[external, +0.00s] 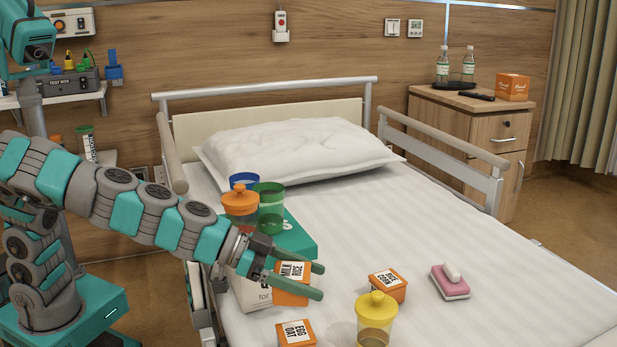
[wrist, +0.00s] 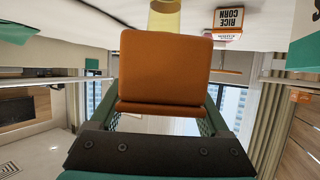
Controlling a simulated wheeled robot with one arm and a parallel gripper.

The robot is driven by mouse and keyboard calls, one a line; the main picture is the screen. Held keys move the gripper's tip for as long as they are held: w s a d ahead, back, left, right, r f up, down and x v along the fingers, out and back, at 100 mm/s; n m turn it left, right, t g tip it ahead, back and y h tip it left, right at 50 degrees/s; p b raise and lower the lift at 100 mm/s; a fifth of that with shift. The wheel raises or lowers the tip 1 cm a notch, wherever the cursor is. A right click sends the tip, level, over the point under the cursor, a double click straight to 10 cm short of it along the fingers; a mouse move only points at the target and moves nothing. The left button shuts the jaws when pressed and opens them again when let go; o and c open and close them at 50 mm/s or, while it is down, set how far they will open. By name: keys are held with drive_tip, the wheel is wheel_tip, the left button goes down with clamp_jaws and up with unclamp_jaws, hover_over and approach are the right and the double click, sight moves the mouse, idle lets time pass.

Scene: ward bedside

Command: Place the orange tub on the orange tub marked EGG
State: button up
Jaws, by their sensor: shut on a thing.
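My gripper (external: 318,281) is shut on an orange tub (external: 291,290), which sits between its two fingers above the near part of the bed. A white label with dark print, which seems to include MILK, shows on this tub. In the wrist view the held orange tub (wrist: 165,70) fills the middle between the green fingers. The orange tub marked EGG (external: 295,334) also reads OAT and sits on the bed at the bottom edge of the external view, below and apart from the held tub. I cannot make it out in the wrist view.
Another orange tub, marked RICE CORN (external: 387,287), stands to the right. A yellow-lidded jar (external: 376,318) stands nearer. A pink and white object (external: 450,281) lies farther right. A green box (external: 301,236) with a green cup (external: 270,208) and orange-lidded jar (external: 240,207) stands behind my gripper.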

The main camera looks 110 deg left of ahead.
sight(309, 328)
drive_tip(key=shift+w+d+r+n+y+b, duration=0.15)
drive_tip(key=shift+w+r+n+y+b, duration=0.05)
drive_tip(key=shift+w+n+y+b, duration=0.4)
drive_tip(key=f+n+g+y+b, duration=0.1)
drive_tip(key=f+b, duration=0.1)
drive_tip(key=f+n+g+y+b, duration=0.1)
drive_tip(key=f, duration=0.1)
drive_tip(key=f+n+g+y+b, duration=0.1)
drive_tip(key=f+n+b, duration=0.1)
drive_tip(key=shift+s+d+f+y+b, duration=0.2)
drive_tip(key=shift+f+y+b, duration=0.1)
drive_tip(key=shift+y+b, duration=0.1)
drive_tip(key=shift+f, duration=0.2)
drive_tip(key=o, duration=1.4)
drive_tip(key=shift+r, duration=0.1)
drive_tip(key=shift+r, duration=0.1)
drive_tip(key=shift+s+r, duration=0.1)
drive_tip(key=shift+r, duration=0.05)
drive_tip(key=v, duration=1.1)
drive_tip(key=shift+s+d, duration=0.25)
drive_tip(key=shift+d, duration=0.05)
